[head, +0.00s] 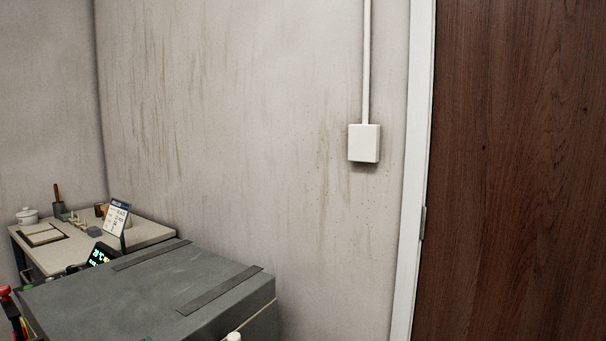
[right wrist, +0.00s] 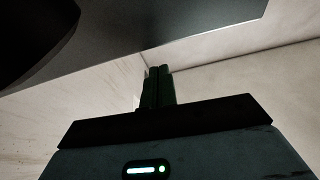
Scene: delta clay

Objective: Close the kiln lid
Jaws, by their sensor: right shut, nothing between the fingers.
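The kiln stands at the bottom left of the head view. Its grey lid (head: 150,295) looks roughly level, with two dark strips across the top. A pale band (head: 262,312) shows below the lid's right edge; the front is cut off, so I cannot tell whether the lid sits fully down. In the right wrist view my right gripper (right wrist: 158,72) is shut and empty, its fingertips close to a grey slab (right wrist: 200,40) that may be part of the kiln. I cannot tell whether they touch. My left gripper is not in view.
A wall box (head: 364,143) and a brown door (head: 520,170) are at the right.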

